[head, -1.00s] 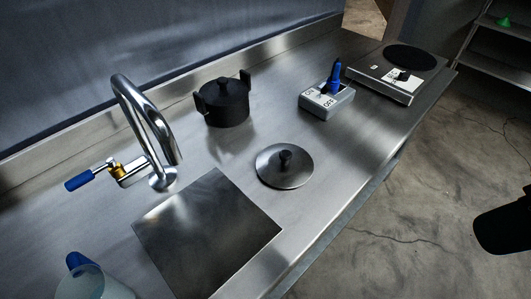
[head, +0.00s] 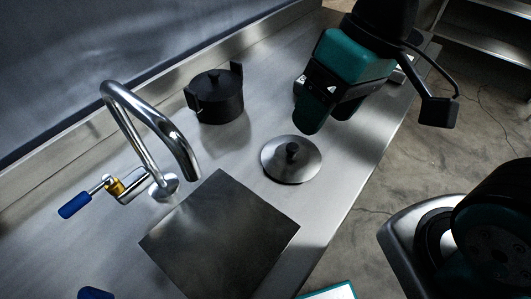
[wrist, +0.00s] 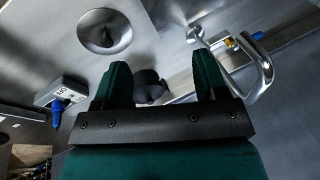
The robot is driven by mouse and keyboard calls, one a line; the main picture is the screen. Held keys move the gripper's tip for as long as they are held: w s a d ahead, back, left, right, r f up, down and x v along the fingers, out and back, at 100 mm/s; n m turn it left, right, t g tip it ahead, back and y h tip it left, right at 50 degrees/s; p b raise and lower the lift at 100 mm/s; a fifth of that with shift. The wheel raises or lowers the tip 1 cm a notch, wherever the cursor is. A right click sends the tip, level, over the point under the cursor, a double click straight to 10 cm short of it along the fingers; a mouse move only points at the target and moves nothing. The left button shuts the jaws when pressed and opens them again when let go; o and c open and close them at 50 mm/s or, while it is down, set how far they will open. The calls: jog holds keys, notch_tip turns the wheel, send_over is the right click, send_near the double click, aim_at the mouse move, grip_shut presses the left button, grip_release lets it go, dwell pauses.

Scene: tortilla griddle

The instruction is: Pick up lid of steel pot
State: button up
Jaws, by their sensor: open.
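A round steel lid with a black knob (head: 275,163) lies flat on the steel counter, knob up. It also shows at the upper left of the wrist view (wrist: 90,25). My gripper (head: 328,117) is open and empty, above the counter and just up and to the right of the lid in the head view. In the wrist view its two green fingers (wrist: 160,63) stand apart, and the lid is outside the gap between them. A black two-handled pot (head: 220,103), with a black knobbed top, stands behind the lid; its top shows between the fingers in the wrist view (wrist: 148,92).
A curved faucet (head: 130,115) with a blue-handled lever stands at the left. A dark square plate (head: 220,235) is in front of it. The switch box with a blue knob (wrist: 62,92) is mostly hidden by my arm in the head view. Bare counter surrounds the lid.

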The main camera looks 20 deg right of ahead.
jog(key=w+d+f+m+h, duration=0.1)
jog(key=w+f+m+h, duration=0.1)
jog(key=w+f+m, duration=0.35)
jog(key=m+h, duration=0.2)
jog(key=m, duration=0.8)
send_over(293, 146)
jog(key=f, duration=1.6)
jog(key=shift+s+a, duration=0.1)
jog(key=shift+s, duration=0.3)
jog(key=shift+w+f+p, duration=0.2)
jog(key=shift+f+p, duration=0.45)
jog(key=shift+f, duration=0.95)
jog(key=shift+w+f+p, duration=0.2)
jog(key=shift+f+p, duration=0.4)
jog(key=shift+f, duration=0.95)
jog(key=c, duration=1.1)
